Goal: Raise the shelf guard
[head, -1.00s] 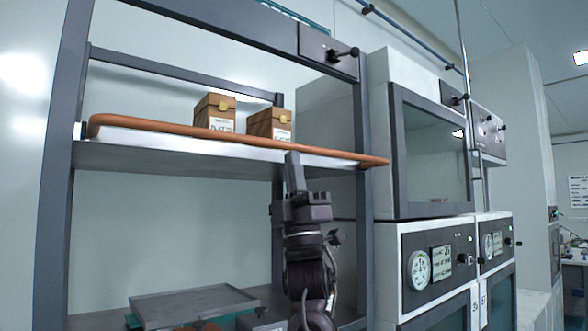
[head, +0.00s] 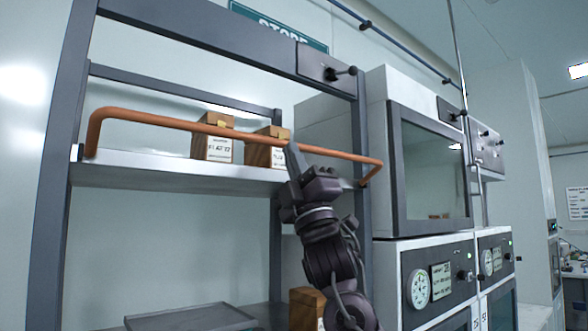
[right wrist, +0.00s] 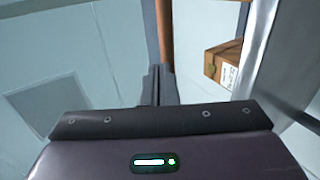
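The shelf guard (head: 226,131) is a copper-coloured bar with bent ends. In the head view it stands raised above the front edge of the shelf (head: 130,170), crossing in front of two boxes. My right gripper (head: 292,152) is at the guard's right half, its fingers pointing up and left. In the right wrist view, the guard (right wrist: 164,32) runs up from the fingertips (right wrist: 161,75), which look closed on it; the contact itself is partly hidden. My left gripper is not in view.
Two labelled brown boxes, the left one (head: 219,149) and the right one (head: 262,156), stand on the shelf behind the guard. A grey tray (head: 190,319) lies below. White cabinets (head: 428,170) stand close on the right. Dark frame posts (head: 52,200) flank the shelf.

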